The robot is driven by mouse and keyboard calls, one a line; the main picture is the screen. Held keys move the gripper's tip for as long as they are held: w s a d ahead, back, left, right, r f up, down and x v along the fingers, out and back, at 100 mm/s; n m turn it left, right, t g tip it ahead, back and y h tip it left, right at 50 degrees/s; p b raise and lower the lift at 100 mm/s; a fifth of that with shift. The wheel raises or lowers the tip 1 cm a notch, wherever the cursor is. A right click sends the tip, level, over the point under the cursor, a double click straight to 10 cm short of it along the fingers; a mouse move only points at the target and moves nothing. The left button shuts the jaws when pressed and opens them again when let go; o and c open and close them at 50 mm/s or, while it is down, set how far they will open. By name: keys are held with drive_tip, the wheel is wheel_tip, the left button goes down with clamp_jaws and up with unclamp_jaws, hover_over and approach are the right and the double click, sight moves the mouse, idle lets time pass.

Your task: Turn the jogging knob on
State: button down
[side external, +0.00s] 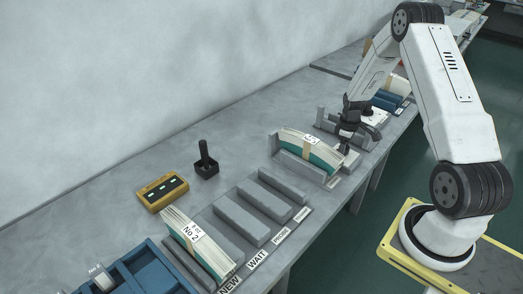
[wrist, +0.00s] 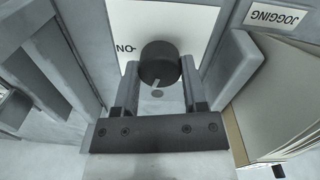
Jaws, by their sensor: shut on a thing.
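The jogging knob (wrist: 161,60) is a black round knob with a pale pointer mark, on a white plate (wrist: 95,35) in the wrist view. The pointer faces the lower part of that picture, while the ON label (wrist: 126,49) lies to the knob's left. My gripper (wrist: 160,82) has one finger on each side of the knob and is shut on it. In the side view my gripper (side external: 346,143) is down at the jogging station, and it hides the knob there.
A paper stack (side external: 308,152) sits in the grey holder just left of my gripper; its edge shows right in the wrist view (wrist: 285,95), below the JOGGING sign (wrist: 283,17). Another stack (side external: 195,243), a yellow box (side external: 160,192) and a black holder (side external: 207,168) stand farther left.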

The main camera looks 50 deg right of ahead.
drive_tip(key=m, duration=1.1)
drive_tip(key=shift+d, duration=0.1)
drive_tip(key=shift+m, duration=1.9)
drive_tip(key=shift+c, duration=0.7)
unclamp_jaws()
drive_tip(key=shift+r, duration=0.15)
drive_tip(key=shift+w+r, duration=0.1)
drive_tip(key=shift+r, duration=3.7)
